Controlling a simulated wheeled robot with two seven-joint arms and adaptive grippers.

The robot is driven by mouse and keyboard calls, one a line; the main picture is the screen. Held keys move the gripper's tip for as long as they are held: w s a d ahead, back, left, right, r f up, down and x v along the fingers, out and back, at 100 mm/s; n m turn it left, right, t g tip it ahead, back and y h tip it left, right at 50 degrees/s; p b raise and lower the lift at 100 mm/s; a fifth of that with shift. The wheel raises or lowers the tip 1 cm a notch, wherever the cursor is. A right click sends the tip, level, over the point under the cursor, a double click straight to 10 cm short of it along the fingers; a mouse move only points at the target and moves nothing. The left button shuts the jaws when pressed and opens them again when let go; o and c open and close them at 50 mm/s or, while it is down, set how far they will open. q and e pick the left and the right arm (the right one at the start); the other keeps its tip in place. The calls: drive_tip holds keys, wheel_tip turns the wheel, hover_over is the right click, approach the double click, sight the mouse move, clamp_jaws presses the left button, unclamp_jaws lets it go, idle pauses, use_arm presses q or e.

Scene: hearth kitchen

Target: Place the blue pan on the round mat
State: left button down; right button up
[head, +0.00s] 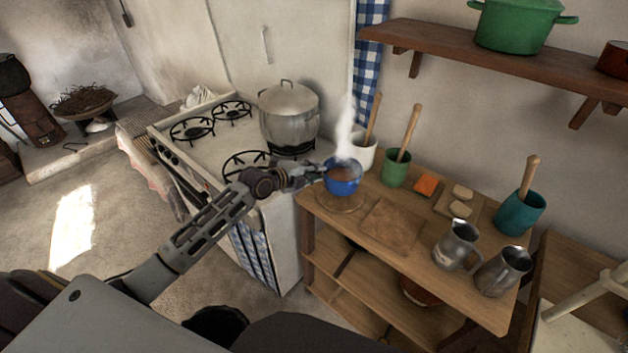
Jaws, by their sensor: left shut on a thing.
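The blue pan (343,185) holds brown contents and gives off white steam. My left gripper (322,172) is shut on the pan at its left side; the handle is mostly hidden by the fingers. The pan is upright over the round mat (341,206), which lies at the left end of the wooden table (412,262). The mat's front edge shows below the pan, and the rest is hidden. I cannot tell whether the pan touches the mat. My right gripper is not in view.
A stove (205,150) with a large steel pot (289,118) stands left of the table. Close to the pan are a square board (390,227), a white crock (363,157) and a green cup (395,170). Two metal jugs (457,245) stand further right.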

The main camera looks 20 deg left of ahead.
use_arm(q)
drive_tip(key=shift+f, duration=1.7)
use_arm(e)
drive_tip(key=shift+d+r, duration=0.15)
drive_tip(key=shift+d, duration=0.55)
use_arm(q)
drive_tip(key=shift+f, duration=0.15)
drive_tip(key=c, duration=1.3)
unclamp_jaws()
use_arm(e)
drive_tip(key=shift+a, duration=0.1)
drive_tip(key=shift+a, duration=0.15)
use_arm(q)
drive_tip(key=shift+s, duration=0.1)
drive_tip(key=shift+b+v, duration=0.35)
drive_tip(key=shift+v, duration=5.55)
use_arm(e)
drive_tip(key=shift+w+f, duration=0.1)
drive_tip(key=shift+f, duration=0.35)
